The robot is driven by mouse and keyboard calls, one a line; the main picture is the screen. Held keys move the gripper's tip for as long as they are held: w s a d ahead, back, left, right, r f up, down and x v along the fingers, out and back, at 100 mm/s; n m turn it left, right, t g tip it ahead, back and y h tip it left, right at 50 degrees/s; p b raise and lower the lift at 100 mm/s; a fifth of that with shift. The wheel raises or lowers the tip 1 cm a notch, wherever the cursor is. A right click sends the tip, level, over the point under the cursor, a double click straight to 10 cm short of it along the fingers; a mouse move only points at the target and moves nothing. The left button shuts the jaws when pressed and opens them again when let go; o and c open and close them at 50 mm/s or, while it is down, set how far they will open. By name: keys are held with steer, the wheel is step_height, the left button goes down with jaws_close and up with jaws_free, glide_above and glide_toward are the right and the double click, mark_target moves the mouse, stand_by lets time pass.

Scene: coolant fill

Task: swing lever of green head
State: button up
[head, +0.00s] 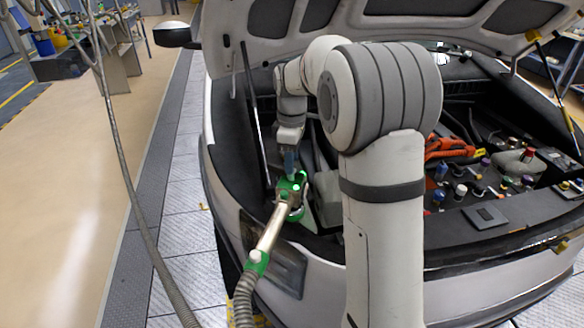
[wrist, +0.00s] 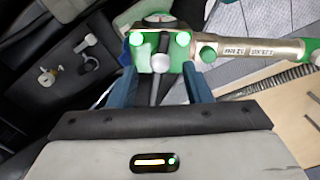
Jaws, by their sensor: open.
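The green head (head: 290,196) sits at the end of a metal tube over the front left of the open engine bay. In the wrist view the green head (wrist: 146,56) shows two bright green lights and a dark round part above. A grey lever (wrist: 155,83) with a rounded end reaches from it towards my wrist. My gripper (head: 291,166) is just above the head, pointing down. In the wrist view the two blue fingers of my gripper (wrist: 161,70) are apart, one on each side of the lever. I cannot tell whether either touches it. In the head view the lever is not clear.
The metal tube (head: 269,230) runs down to a grey hose (head: 243,295) at the car's front edge. The raised hood (head: 290,22) hangs above my arm. Caps and an orange cable (head: 447,148) lie to the right.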

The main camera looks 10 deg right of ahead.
steer(key=shift+f, duration=1.85)
jaws_close()
